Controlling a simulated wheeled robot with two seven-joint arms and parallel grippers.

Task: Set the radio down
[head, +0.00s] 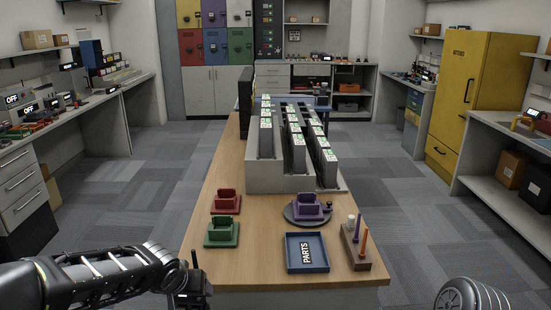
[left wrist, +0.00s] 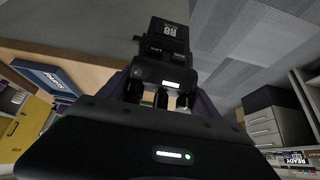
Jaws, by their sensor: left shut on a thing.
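My left gripper (left wrist: 160,99) is shut on a black radio (left wrist: 168,40) with a white "R8" label. In the head view the radio (head: 196,283), with its dark antenna up, is at the table's near left corner. The gripper's fingers are mostly hidden there. A green cradle (head: 222,241) and a red cradle (head: 226,209) sit empty on the wooden table (head: 215,270), beyond the radio. A purple cradle (head: 307,206) sits on a round dark plate. My right gripper is out of view; only part of my right arm shows at the bottom right.
A blue parts tray (head: 290,263) and a wooden block (head: 352,252) with upright sticks stand at the table's near right. A grey rack (head: 270,182) with several dark units stands behind the cradles. A bare strip of table lies around the green cradle.

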